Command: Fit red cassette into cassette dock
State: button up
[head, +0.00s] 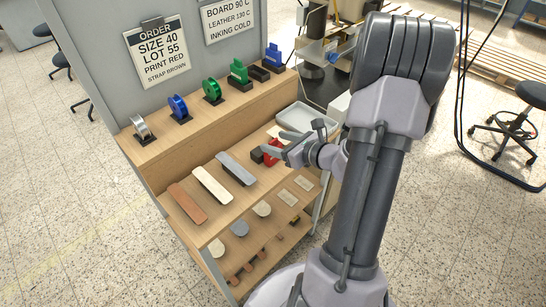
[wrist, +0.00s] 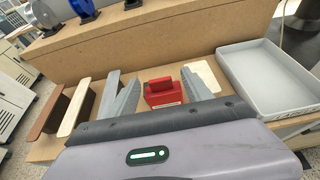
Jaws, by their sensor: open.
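In the wrist view the red cassette (wrist: 163,94), with a raised top grip, shows between the two grey fingers. My gripper (wrist: 152,76) is open, its fingers apart on either side of the cassette; I cannot tell if they touch it. My gripper (head: 281,148) partly hides the cassette in the head view. A black holder (head: 259,74) stands on the upper shelf between a green cassette (head: 238,73) and a blue cassette (head: 273,57); I cannot tell whether it is the cassette dock.
A shallow grey tray (wrist: 268,78) is close on the right. Brown, cream and grey strips (head: 236,168) lie to the left. The upper shelf (wrist: 150,38) rises behind, with silver, blue and green reels (head: 212,92). Round and flat samples lie on the lower front ledge.

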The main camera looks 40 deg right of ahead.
jog(key=shift+x, duration=1.05)
jog(key=shift+r, duration=0.1)
grip_shut()
